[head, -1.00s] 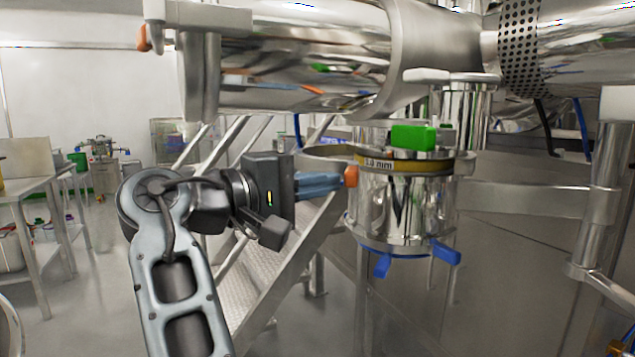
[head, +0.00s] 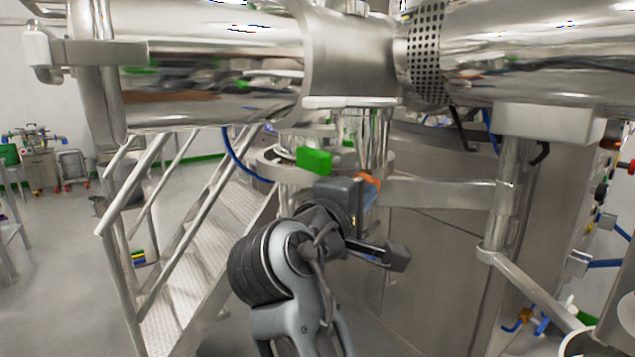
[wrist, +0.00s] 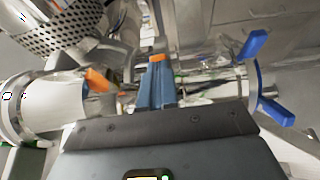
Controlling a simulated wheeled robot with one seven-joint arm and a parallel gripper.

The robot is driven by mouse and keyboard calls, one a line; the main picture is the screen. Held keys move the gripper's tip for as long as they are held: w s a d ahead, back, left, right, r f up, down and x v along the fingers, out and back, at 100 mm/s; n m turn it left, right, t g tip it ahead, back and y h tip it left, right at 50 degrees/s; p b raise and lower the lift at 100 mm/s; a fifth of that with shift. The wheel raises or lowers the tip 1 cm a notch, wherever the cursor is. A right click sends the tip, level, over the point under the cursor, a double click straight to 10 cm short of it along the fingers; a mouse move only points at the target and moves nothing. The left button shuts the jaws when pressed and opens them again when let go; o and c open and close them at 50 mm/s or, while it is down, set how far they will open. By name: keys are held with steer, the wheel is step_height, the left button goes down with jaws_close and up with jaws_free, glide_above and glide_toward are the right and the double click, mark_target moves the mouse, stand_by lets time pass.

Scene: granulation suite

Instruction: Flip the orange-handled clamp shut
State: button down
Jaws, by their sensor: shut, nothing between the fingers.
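The clamp's orange handle (wrist: 97,79) shows in the wrist view, left of my fingers. It stands out from the shiny steel vessel (wrist: 55,105), and a visible gap separates it from my fingers. My gripper (wrist: 157,60) is shut and empty, its blue fingers together with orange tips. In the head view my gripper (head: 371,193) is beside the vessel under the big pipe. An orange patch sits at its fingers there; I cannot tell whether it is the handle or a fingertip. The clamp band is mostly hidden behind my wrist in the head view.
A green handle (head: 314,160) is on the vessel's left in the head view. Two blue handles (wrist: 253,45) (wrist: 275,112) stick out at right in the wrist view. A large steel pipe (head: 215,70) runs overhead. Metal stairs (head: 205,245) stand at left, a steel post (head: 508,200) at right.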

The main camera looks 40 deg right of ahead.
steer(key=s+d+p, duration=0.1)
steer(key=d, duration=0.5)
steer(key=shift+s, duration=0.15)
steer(key=shift+r, duration=0.1)
steer(key=shift+p, duration=0.3)
